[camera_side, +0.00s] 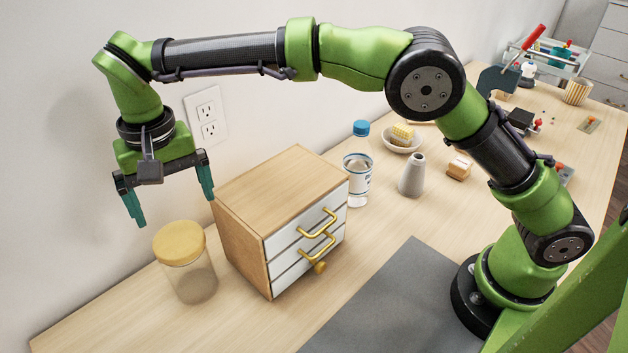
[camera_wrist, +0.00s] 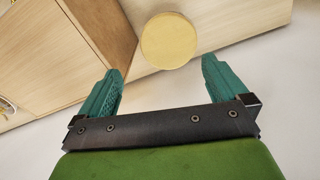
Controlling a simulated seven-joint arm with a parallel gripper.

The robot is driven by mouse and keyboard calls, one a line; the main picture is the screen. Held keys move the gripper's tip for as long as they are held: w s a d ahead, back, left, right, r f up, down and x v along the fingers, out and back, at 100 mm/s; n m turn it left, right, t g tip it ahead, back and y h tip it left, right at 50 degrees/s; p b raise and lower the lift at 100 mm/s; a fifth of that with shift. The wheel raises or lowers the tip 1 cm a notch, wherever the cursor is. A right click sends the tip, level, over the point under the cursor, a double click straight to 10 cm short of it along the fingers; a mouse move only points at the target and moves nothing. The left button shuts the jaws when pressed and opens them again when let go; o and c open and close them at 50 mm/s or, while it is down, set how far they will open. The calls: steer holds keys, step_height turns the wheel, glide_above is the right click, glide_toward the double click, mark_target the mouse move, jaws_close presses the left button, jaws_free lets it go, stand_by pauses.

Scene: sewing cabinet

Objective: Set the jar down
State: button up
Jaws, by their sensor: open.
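The jar (camera_side: 193,276) is clear with a round yellow lid and stands upright on the table, beside the left side of the small cabinet. My gripper (camera_side: 172,212) is open and empty, with its two teal fingers spread. It hangs above the jar, near the wall. In the wrist view the jar's round lid (camera_wrist: 168,40) shows beyond and between the fingertips of my gripper (camera_wrist: 158,75), apart from both. The jar's body is hidden under its lid in that view.
The wooden cabinet (camera_side: 240,235) with white drawers and brass handles stands just right of the jar. A water bottle (camera_side: 357,172), a grey vase (camera_side: 412,176) and a bowl (camera_side: 402,140) stand farther right. A dark mat (camera_side: 385,310) lies in front. A wall outlet (camera_side: 206,117) is behind.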

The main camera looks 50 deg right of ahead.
steer(key=s+d+r+t+y, duration=0.1)
steer(key=s+d+r, duration=0.1)
steer(key=d+r, duration=0.5)
steer(key=s+d+r+t+y, duration=0.1)
steer(key=s+d+r+t, duration=0.15)
steer(key=d, duration=0.85)
steer(key=s+d+f+m+t, duration=0.1)
steer(key=s+d+f+t, duration=0.2)
steer(key=s+d, duration=0.9)
steer(key=shift+s+d+f+t, duration=0.35)
steer(key=shift+s+f, duration=0.35)
steer(key=shift+s, duration=0.55)
